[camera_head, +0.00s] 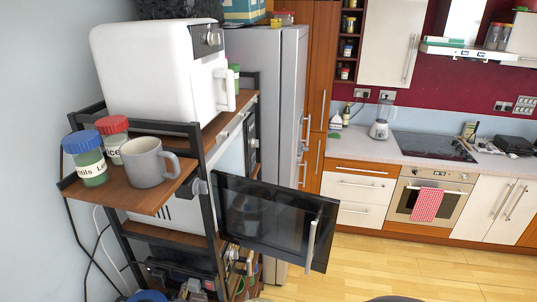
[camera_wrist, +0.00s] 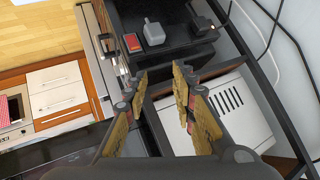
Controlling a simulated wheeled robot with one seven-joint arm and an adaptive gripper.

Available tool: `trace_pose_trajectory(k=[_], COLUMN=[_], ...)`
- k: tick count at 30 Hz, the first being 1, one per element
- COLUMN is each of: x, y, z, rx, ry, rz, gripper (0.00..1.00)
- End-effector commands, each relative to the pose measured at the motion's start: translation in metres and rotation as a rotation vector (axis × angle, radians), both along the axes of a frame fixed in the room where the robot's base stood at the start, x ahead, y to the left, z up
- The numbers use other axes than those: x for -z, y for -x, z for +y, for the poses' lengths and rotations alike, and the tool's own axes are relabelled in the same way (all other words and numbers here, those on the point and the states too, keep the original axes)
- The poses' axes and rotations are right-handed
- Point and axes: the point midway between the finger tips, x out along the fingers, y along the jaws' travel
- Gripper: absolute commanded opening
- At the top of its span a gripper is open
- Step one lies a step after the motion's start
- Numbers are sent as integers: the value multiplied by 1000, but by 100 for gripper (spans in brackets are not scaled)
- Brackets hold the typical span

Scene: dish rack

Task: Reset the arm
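My gripper (camera_wrist: 160,76) shows in the wrist view with its two yellow-padded fingers apart. Nothing is visible between them. Beyond the fingers is a white appliance panel with dark vents (camera_wrist: 215,112) in a black shelf frame. I cannot make out my arm or gripper in the head view.
A black glass appliance door (camera_head: 265,222) stands open from the shelf unit. A grey mug (camera_head: 149,166) and two lidded jars (camera_head: 89,165) sit on its wooden shelf (camera_head: 125,193). A white appliance (camera_head: 150,75) stands above. Wooden floor (camera_head: 415,268) is free at right. Cables hang by the wall.

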Motion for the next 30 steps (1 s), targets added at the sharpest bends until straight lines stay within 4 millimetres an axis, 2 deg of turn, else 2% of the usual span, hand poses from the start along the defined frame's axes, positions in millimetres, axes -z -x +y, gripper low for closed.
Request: trace_pose_trajectory(k=[3,5,8,11,14,19,24,27,30], x=[1,0,-2,-2,-1,4,6,4,-3], y=[23,37,60,84,106,138,160,163,162], z=[10,9,-5,-33,-77,-179,-280,-326,-357], rx=[-153,-225,-334,-421,-480,-490,-391,-300,-199], ry=[-32,-35,-18,24,90,242,372,414,413], rz=[101,153,236,314,388,487,516,480,415], gripper=[26,26,26,26,26,26,26,26,26])
